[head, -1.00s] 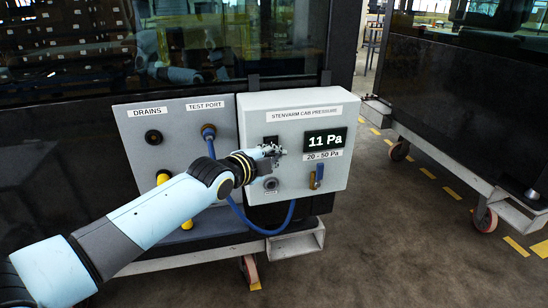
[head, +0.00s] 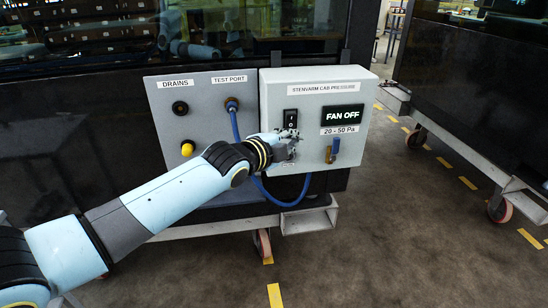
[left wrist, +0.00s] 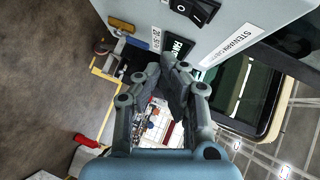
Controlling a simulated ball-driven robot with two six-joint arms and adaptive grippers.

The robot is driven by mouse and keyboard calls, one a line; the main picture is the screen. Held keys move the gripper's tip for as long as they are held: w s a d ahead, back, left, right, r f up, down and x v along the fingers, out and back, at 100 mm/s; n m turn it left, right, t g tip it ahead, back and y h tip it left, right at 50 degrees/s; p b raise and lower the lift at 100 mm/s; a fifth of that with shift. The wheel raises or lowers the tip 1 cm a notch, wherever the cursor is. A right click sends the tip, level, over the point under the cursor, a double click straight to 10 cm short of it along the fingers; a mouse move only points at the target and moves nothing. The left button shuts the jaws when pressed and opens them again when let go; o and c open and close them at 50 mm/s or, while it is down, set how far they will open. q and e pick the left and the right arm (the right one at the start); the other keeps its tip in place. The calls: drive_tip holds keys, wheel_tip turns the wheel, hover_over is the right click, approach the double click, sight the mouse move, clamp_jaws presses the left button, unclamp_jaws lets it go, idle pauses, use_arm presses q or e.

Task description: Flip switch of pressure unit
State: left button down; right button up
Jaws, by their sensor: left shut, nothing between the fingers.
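The pressure unit (head: 273,95) is a light grey box labelled "STENVARM CAB PRESSURE". Its black rocker switch (head: 290,118) shows uncovered at the upper left of its front, and also at the top of the left wrist view (left wrist: 195,10). Its display (head: 342,117) reads "FAN OFF", with "20 - 50 Pa" below. My left gripper (head: 292,138) is just below the switch, close in front of the box, and hides the part behind it. In the left wrist view my left gripper (left wrist: 176,68) has its fingers together with nothing between them. My right gripper is not seen.
A brass and blue valve (head: 333,152) sits at the box's lower right. The grey panel (head: 206,132) on the left carries the drains and the test port, with a blue hose (head: 236,125). Another dark cab (head: 480,85) stands to the right. Bare floor lies between.

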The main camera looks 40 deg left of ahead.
use_arm(q)
drive_tip(key=s, duration=0.7)
drive_tip(key=shift+s+d+b, duration=0.2)
drive_tip(key=shift+b, duration=0.15)
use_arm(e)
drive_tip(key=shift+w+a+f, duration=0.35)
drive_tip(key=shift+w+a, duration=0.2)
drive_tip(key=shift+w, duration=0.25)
use_arm(q)
drive_tip(key=shift+f, duration=0.1)
drive_tip(key=shift+f, duration=0.1)
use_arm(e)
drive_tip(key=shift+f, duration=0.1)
